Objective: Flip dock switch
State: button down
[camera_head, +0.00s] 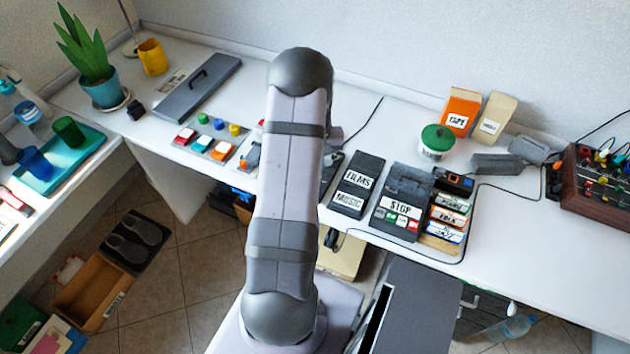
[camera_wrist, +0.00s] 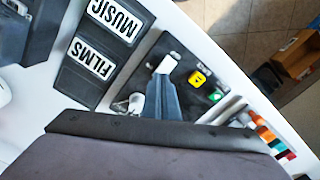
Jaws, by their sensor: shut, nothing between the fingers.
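The dock is a dark panel (camera_wrist: 183,50) on the white table, seen in the wrist view. On it are a white piece (camera_wrist: 170,63) that looks like the switch lever, a yellow button (camera_wrist: 197,78) and a small green light (camera_wrist: 214,97). Another white part (camera_wrist: 134,103) shows at its left side. My gripper (camera_wrist: 161,80) is shut and empty over the panel, its tips right by the white lever; I cannot tell whether they touch. In the head view my arm hides the gripper and most of the dock, leaving a dark edge (camera_head: 333,163).
A black cable (camera_head: 366,124) runs behind. The table's front edge is close.

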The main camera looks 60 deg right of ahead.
jog(key=shift+f+b, duration=0.45)
jog(key=shift+f, duration=0.3)
dwell(0.8)
jog(key=shift+r, duration=0.1)
notch_tip(320, 180, up, 7)
jog(key=p, duration=0.5)
jog(key=shift+p, duration=0.3)
dwell(0.6)
jog(key=s+a+f+m+g+y, duration=0.1)
jog(key=s+a+m+y, duration=0.2)
jog(key=a, duration=1.4)
jog(key=w+a+r+n+h, duration=0.1)
jog(key=w+a+r+n, duration=0.2)
jog(key=a, duration=0.5)
jog(key=w+a+r+n+h, duration=0.1)
jog(key=w+a+r+n, duration=0.3)
jog(key=a+n, duration=0.3)
jog(key=w+a+r+n+t+h, duration=0.1)
jog(key=w+a+r+n, duration=0.2)
jog(key=a, duration=0.8)
notch_tip(320, 180, up, 3)
jog(key=shift+w+a+n, duration=0.2)
jog(key=shift+w+n, duration=0.05)
jog(key=shift+n, duration=0.75)
